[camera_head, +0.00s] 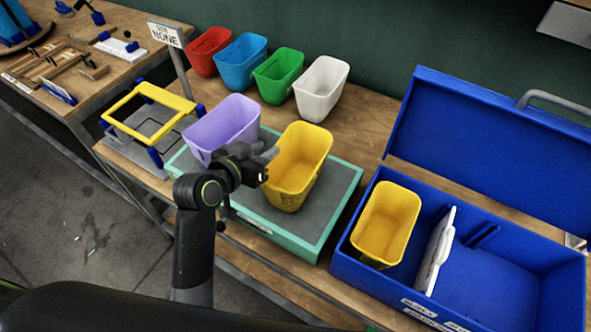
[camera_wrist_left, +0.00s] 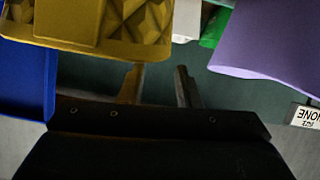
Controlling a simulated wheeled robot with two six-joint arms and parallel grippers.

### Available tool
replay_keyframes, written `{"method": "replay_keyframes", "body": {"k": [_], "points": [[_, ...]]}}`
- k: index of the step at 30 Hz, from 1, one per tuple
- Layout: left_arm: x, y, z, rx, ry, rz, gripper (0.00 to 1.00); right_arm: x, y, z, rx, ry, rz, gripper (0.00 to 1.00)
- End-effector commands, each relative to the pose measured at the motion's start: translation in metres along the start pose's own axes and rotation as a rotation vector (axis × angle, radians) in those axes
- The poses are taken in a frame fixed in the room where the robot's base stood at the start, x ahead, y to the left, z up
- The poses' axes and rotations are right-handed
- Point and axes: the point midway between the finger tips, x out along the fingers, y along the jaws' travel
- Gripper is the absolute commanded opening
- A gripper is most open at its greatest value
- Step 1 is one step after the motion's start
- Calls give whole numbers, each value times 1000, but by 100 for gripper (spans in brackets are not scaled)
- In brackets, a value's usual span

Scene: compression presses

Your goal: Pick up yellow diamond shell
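A yellow bin-shaped shell (camera_head: 297,160) stands open side up on the green-rimmed grey mat. In the left wrist view a yellow shell (camera_wrist_left: 125,22) with a raised diamond pattern fills the upper left. A second yellow shell (camera_head: 387,222) stands in the left part of the blue case; its pattern is not clear. My left gripper (camera_head: 268,165) is at the left side of the shell on the mat, between it and the purple shell. In the wrist view its fingers (camera_wrist_left: 159,86) are apart with nothing seen between them. Contact with the shell is unclear. My right gripper is not visible.
A purple shell (camera_head: 222,128) stands on the mat (camera_head: 330,220) just left of my gripper. Red, blue, green and white shells (camera_head: 321,88) line the back. A yellow-and-blue press frame (camera_head: 150,115) stands left. The open blue case (camera_head: 500,275) holds a white panel (camera_head: 436,250).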

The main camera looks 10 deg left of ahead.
Motion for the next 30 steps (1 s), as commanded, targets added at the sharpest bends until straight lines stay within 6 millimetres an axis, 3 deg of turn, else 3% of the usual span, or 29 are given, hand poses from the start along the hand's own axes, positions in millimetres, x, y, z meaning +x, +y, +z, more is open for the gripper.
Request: {"method": "replay_keyframes", "body": {"k": [5,18,27,30], "points": [[8,0,1,-1,-1,0,30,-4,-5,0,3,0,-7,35],[52,0,8,-1,0,-2,30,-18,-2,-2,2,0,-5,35],[54,-1,8,-1,1,-3,30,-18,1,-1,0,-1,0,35],[54,-1,8,-1,1,-3,17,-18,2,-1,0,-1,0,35]]}}
